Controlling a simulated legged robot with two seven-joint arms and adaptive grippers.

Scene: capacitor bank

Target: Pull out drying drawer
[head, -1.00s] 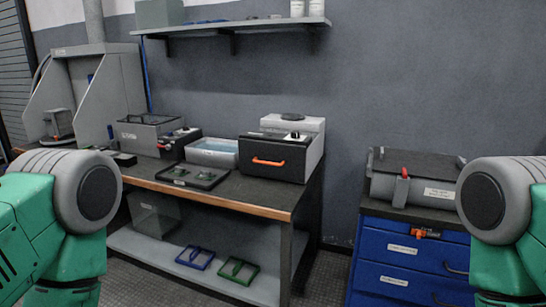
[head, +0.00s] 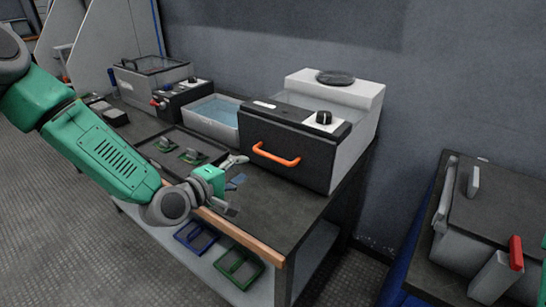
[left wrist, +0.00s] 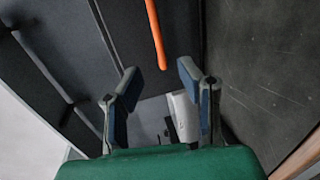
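The drying drawer (head: 290,155) has a black front with an orange bar handle (head: 276,154) and sits shut in a white-sided unit on the bench. My left gripper (head: 240,184) is open and empty, in front of and a little below and left of the handle, apart from it. In the left wrist view the fingers of my left gripper (left wrist: 158,73) are spread, and the orange handle (left wrist: 156,36) shows beyond them, between the tips. The drawer front (left wrist: 120,30) is the dark surface behind it. My right gripper is out of view.
Left of the drawer are a water basin (head: 212,118), a black tray (head: 180,150) with small parts, and a lidded tank (head: 150,72). The bench's wooden front edge (head: 240,236) runs below my left arm. A grey case (head: 490,220) stands at right.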

